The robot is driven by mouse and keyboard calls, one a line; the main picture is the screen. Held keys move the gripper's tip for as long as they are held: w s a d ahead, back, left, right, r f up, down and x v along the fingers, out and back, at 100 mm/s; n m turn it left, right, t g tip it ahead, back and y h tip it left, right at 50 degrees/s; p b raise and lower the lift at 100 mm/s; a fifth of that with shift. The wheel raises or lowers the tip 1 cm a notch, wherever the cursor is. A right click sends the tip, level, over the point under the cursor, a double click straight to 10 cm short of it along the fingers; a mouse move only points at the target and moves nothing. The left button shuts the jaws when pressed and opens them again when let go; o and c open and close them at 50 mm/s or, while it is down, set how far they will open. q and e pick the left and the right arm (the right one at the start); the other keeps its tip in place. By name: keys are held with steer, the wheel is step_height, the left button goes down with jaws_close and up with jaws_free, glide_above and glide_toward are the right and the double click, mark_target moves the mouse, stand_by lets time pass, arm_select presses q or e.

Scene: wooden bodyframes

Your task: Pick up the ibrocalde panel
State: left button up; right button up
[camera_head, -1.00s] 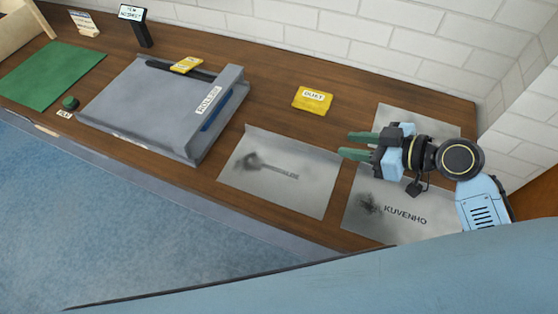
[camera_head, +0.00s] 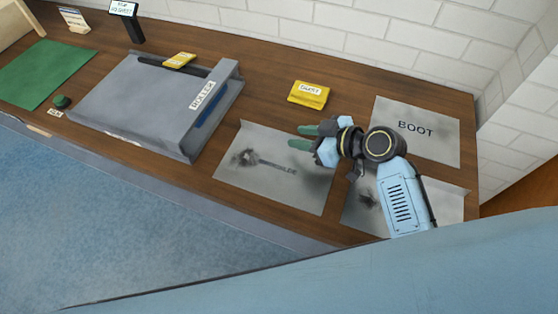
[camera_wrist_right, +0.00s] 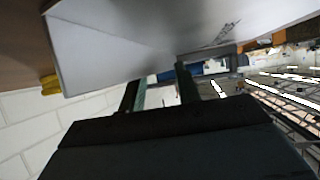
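A thin grey panel (camera_head: 255,182) lies on the wooden counter, with dark smudges over its lettering. The word is too blurred to read fully, but it seems to be the ibrocalde panel. My right gripper (camera_head: 303,137) hangs over this panel's far right part, its green fingers apart and pointing left, with nothing visible between them. In the right wrist view, a pale sheet with faint lettering (camera_wrist_right: 130,40), apparently this panel, fills the top, and both dark fingers (camera_wrist_right: 160,92) stand apart near it. I cannot tell if they touch it. My left gripper is not in view.
A BOOT panel (camera_head: 418,145) and a partly hidden smudged panel (camera_head: 365,215) lie to the right. A grey ROLLER box (camera_head: 150,95) stands left, with a yellow DUST cloth (camera_head: 308,94) behind. A green mat (camera_head: 45,72) lies far left. A tiled wall backs the counter.

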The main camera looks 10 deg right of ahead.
steer(key=shift+w+a+f, duration=0.25)
steer(key=shift+w+a, duration=0.05)
steer(key=shift+w, duration=0.05)
jaws_close()
steer(key=shift+r, duration=0.15)
